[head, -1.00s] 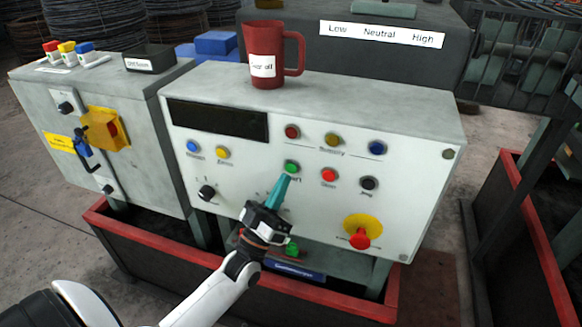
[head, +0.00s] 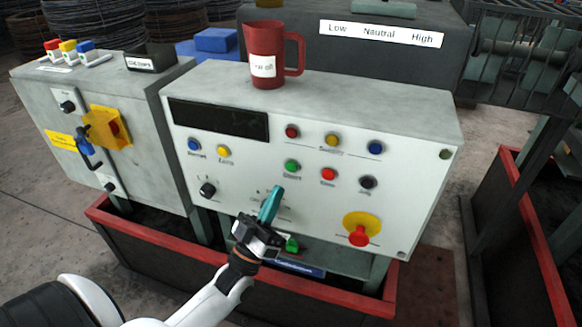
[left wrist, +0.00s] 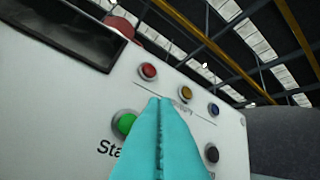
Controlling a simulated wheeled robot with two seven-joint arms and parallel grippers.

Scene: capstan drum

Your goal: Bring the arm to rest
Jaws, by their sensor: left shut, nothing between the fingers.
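My left gripper (head: 273,198) is in front of the lower middle of the white control panel (head: 230,170). Its teal fingers are shut with nothing between them. In the head view its tips are below the green Start button (head: 292,166) and cover part of a control behind them. In the left wrist view the shut fingers (left wrist: 158,105) point up at the panel, beside the green button (left wrist: 125,123), and appear apart from it. The right gripper is not in view.
A red mug (head: 266,58) stands on top of the panel box. A red emergency button (head: 359,236) is at the panel's lower right. A grey cabinet (head: 150,130) stands at the left. A red-rimmed trough (head: 340,297) runs below. Some floor is free at the left.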

